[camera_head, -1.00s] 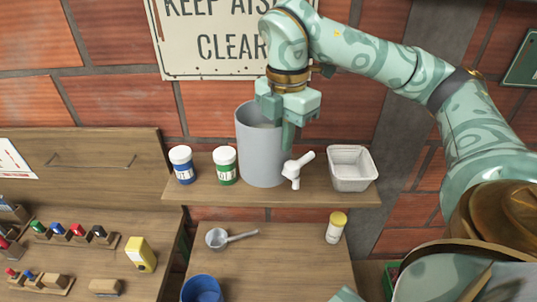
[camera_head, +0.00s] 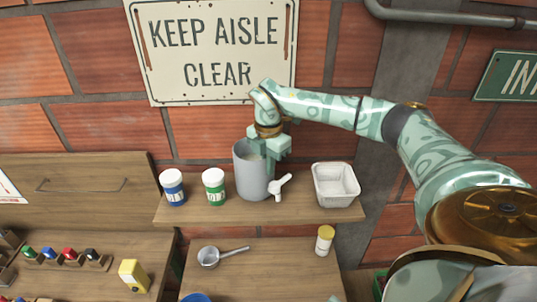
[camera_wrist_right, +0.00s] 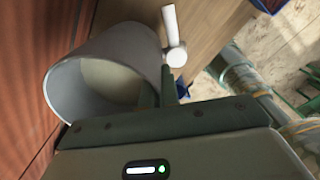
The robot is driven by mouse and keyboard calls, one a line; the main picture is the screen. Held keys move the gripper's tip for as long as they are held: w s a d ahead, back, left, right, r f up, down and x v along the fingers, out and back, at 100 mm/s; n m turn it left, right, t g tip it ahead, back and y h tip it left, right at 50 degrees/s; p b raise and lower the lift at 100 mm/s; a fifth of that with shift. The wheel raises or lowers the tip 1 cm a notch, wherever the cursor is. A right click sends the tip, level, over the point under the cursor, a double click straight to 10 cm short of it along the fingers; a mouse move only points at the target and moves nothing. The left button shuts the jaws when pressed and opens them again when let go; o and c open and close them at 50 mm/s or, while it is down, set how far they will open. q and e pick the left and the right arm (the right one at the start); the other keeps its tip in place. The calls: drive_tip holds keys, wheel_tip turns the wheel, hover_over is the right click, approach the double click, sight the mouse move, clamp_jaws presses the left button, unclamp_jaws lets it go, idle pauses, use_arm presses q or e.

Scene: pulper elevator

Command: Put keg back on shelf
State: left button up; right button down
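The keg is a grey open-topped cylinder (camera_head: 251,180) with a white tap (camera_head: 280,185) on its lower right side. It stands upright on the wooden wall shelf (camera_head: 300,212), between the green-labelled jar and the white tray. My right gripper (camera_head: 268,160) is at the keg's right rim, fingers pointing down. In the right wrist view, its fingers (camera_wrist_right: 170,88) are close together at the keg's rim (camera_wrist_right: 75,68), beside the tap (camera_wrist_right: 173,35); they look shut on the wall, though the contact is partly hidden. My left gripper is out of view.
A blue-labelled jar (camera_head: 172,187) and a green-labelled jar (camera_head: 214,186) stand left of the keg. A white tray (camera_head: 336,184) stands to its right. Below are a ladle (camera_head: 210,256) and a yellow-capped bottle (camera_head: 325,240). The wall is close behind.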

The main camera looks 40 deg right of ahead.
drive_tip(key=shift+w+f, duration=0.15)
drive_tip(key=shift+f, duration=0.45)
drive_tip(key=c, duration=1.7)
unclamp_jaws()
wheel_tip(320, 180, up, 12)
drive_tip(key=shift+r+b, duration=0.1)
drive_tip(key=shift+b, duration=0.55)
